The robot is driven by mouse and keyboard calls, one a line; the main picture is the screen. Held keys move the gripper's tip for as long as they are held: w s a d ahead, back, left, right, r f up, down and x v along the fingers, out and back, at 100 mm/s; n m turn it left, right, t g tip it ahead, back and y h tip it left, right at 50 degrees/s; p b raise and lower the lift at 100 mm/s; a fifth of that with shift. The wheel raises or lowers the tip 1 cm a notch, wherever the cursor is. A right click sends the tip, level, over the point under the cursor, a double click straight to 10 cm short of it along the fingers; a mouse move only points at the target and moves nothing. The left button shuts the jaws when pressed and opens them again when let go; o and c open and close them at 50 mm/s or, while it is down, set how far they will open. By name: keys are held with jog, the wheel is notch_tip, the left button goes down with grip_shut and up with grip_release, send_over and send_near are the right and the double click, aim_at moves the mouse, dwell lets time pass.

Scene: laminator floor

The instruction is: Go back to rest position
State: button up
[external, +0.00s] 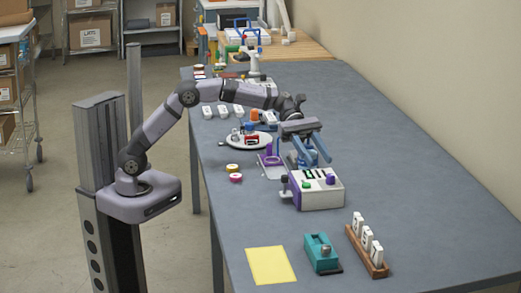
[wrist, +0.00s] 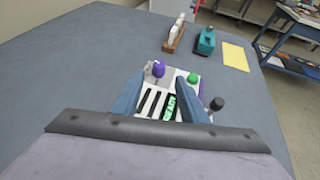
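My gripper (external: 313,158) is open with nothing between its blue fingers, and hangs above the grey-and-white laminator-like machine (external: 322,198). In the wrist view my gripper (wrist: 163,90) has one finger on each side of the machine's slotted top (wrist: 152,102). A lit green panel reading READY (wrist: 169,108) shows between the fingers. The machine also has a green button (wrist: 193,78), a purple knob (wrist: 158,68) and a black-knobbed lever (wrist: 217,103). The fingers hide part of the machine in the wrist view. I cannot tell whether they touch it.
A teal device (external: 320,253), a wooden rack (external: 377,265) of white tags and a yellow sheet (external: 270,265) lie at the near end. A purple stand (external: 271,160), a round white tray (external: 236,142) and small spools (external: 235,177) are nearby. The table's right side is clear.

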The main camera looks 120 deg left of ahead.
jog(key=d+m+g+y+p, duration=0.1)
jog(key=d+p, duration=0.1)
jog(key=d+r+m+g+y+p, duration=0.1)
jog(key=d+p, duration=0.1)
jog(key=s+d+r+m+y+p, duration=0.1)
jog(key=d+p, duration=0.1)
jog(key=p, duration=0.1)
jog(key=shift+g, duration=0.4)
jog(key=s+d+r+m+g+y+p, duration=0.1)
jog(key=s+d+r+m+y+p, duration=0.35)
jog(key=d+m+p, duration=0.35)
jog(key=s+d+f+m+g+p, duration=0.2)
jog(key=s+m, duration=0.4)
jog(key=s, duration=0.4)
jog(key=s+d+f+m+g+p, duration=0.2)
jog(key=s+m, duration=0.4)
jog(key=s, duration=0.3)
jog(key=s+d+f+m+g+p, duration=0.1)
jog(key=s+d+f+m+g, duration=0.2)
jog(key=s, duration=0.7)
notch_tip(320, 180, down, 2)
jog(key=m, duration=0.3)
jog(key=shift+s+d+m+g+h+p, duration=0.3)
jog(key=shift+s+d+m+h+p, duration=0.05)
jog(key=shift+d+m+p, duration=0.05)
